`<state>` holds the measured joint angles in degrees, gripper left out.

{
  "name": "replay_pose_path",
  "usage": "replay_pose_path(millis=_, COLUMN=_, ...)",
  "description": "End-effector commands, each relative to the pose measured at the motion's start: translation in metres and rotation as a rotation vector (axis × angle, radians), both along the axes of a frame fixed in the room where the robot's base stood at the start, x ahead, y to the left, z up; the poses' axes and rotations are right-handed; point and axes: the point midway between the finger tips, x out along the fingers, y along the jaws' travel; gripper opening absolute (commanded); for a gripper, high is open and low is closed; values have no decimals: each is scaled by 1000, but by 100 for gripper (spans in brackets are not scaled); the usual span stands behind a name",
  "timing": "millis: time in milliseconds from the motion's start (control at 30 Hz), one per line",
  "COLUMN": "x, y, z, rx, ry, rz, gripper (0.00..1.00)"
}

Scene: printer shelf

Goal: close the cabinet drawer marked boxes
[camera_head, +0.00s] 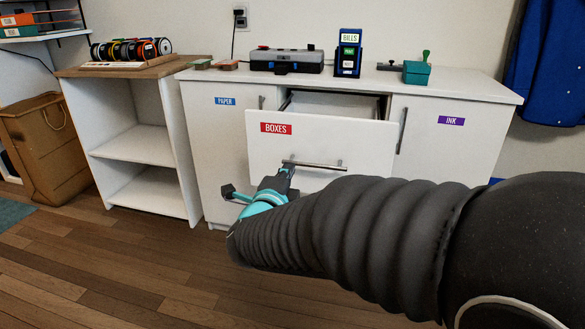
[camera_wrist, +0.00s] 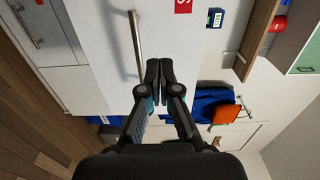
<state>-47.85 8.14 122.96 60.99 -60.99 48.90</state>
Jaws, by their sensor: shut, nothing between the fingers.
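The drawer marked boxes (camera_head: 350,140) is pulled partly out of the white cabinet, and its dark inside shows above the front. Its red label sits at the upper left of the front, with a horizontal metal handle (camera_head: 314,165) below. My gripper (camera_head: 287,172) is at the drawer front, near the left part of the handle. In the wrist view my gripper (camera_wrist: 159,68) is shut and empty, its fingertips pointing at the white drawer front (camera_wrist: 185,40) beside the handle (camera_wrist: 136,45). I cannot tell whether the tips touch the front.
The paper door (camera_head: 217,150) and the ink door (camera_head: 445,140) flank the drawer and look closed. A printer-like device (camera_head: 286,60), a bills box (camera_head: 348,55) and a teal box (camera_head: 416,73) stand on the cabinet top. An open shelf (camera_head: 135,145) stands left; the wooden floor before it is clear.

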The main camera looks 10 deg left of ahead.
Motion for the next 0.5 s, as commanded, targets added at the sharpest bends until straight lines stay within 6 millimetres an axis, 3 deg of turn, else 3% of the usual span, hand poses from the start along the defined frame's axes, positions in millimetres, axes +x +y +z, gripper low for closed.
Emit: replay_pose_path(millis=500, x=94, y=-4, z=0, rx=-2, ry=1, rz=-2, gripper=0)
